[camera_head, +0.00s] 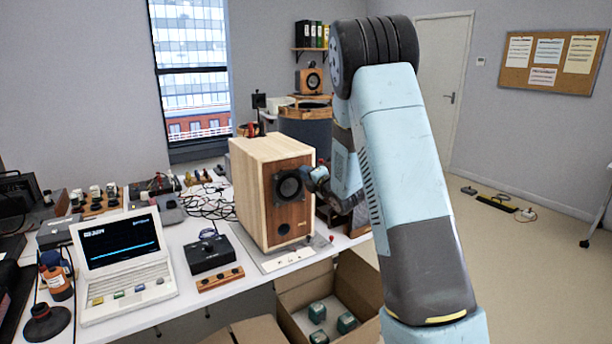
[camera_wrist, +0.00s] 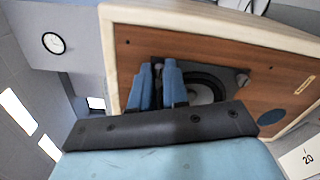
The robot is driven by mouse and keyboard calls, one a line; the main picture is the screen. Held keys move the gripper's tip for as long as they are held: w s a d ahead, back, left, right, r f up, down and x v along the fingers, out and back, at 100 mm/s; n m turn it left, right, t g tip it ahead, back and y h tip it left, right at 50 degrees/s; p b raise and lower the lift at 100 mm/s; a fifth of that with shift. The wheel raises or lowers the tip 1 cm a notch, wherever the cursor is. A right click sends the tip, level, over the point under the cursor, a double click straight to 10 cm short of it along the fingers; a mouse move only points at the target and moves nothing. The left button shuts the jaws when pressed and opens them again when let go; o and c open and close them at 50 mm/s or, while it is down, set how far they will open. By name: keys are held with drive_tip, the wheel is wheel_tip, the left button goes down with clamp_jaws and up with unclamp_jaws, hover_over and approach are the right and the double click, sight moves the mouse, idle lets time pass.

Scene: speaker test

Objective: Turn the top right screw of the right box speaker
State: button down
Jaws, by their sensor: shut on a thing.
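The box speaker (camera_head: 262,185) stands upright on the bench, with pale wood sides and a brown front. Its black round driver (camera_head: 289,186) sits in a dark square plate. In the wrist view the driver (camera_wrist: 205,88) shows behind and right of my fingers. My gripper (camera_head: 314,174) is at the upper right corner of the driver plate, seen from the head. In the wrist view the two blue fingers of my gripper (camera_wrist: 157,72) are close together at a plate corner, shut on the screw there. The fingers hide the screw itself.
A laptop (camera_head: 123,262), a black control box (camera_head: 209,252) and cables crowd the bench left of the speaker. An open cardboard box (camera_head: 330,290) with green-topped items stands below the bench's front edge. A smaller speaker (camera_head: 309,80) sits at the back.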

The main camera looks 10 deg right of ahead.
drive_tip(key=m, duration=2.1)
drive_tip(key=shift+f, duration=0.3)
drive_tip(key=shift+m, duration=0.4)
drive_tip(key=c, duration=1.1)
unclamp_jaws()
drive_tip(key=shift+r, duration=0.15)
drive_tip(key=shift+s, duration=0.1)
